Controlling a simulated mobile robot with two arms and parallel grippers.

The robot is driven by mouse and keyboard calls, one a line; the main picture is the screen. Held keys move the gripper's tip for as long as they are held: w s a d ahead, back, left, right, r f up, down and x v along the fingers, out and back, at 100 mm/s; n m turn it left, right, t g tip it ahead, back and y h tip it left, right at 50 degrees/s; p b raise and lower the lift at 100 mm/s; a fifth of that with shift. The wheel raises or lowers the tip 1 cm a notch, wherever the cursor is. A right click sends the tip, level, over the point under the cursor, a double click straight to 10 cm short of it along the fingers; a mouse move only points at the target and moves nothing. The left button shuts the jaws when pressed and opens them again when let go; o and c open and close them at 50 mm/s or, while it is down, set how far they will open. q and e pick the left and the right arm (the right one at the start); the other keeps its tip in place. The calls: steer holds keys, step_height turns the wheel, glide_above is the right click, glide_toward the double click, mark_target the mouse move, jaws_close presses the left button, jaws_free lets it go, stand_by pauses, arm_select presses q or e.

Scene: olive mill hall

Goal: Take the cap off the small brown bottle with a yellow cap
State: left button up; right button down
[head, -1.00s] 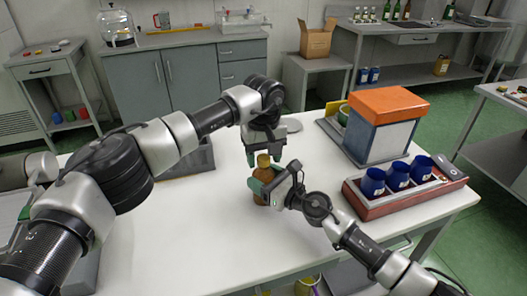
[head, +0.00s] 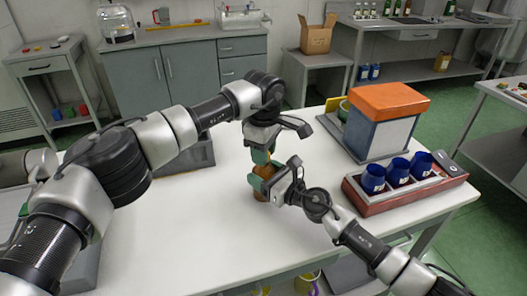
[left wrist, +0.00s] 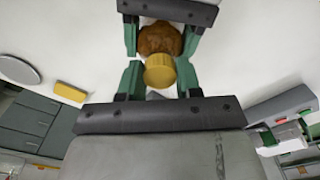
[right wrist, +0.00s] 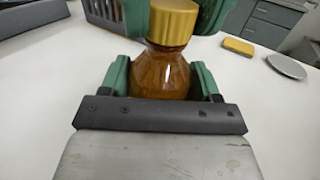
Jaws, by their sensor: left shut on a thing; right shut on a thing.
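The small brown bottle (right wrist: 160,74) stands upright on the white table, with its yellow cap (right wrist: 173,22) on the neck. My right gripper (head: 262,180) is shut on the bottle's body from the side, one green finger on each side. My left gripper (head: 262,153) comes from above and is shut on the cap. In the left wrist view the cap (left wrist: 160,71) sits between the left fingers, with the brown body (left wrist: 160,38) between the right fingers beyond. In the head view the grippers hide the cap and most of the bottle.
A red tray (head: 408,199) with blue cups (head: 397,170) stands to the right. A box with an orange lid (head: 388,99) stands behind it. A grey crate (head: 192,157) lies left of the grippers. The table's front middle is clear.

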arm_select(q)
steer(key=n, duration=0.4)
arm_select(e)
steer(key=shift+f, duration=0.1)
arm_select(q)
steer(key=n, duration=0.3)
steer(key=shift+n, duration=0.4)
steer(key=n, duration=0.5)
steer(key=shift+n, duration=0.4)
steer(key=n, duration=0.5)
steer(key=shift+n, duration=0.4)
steer(key=n, duration=0.3)
steer(key=shift+n, duration=0.4)
steer(key=n, duration=0.3)
steer(key=shift+r+n, duration=0.1)
steer(key=shift+n, duration=0.3)
steer(key=shift+r, duration=0.1)
steer(key=shift+r, duration=1)
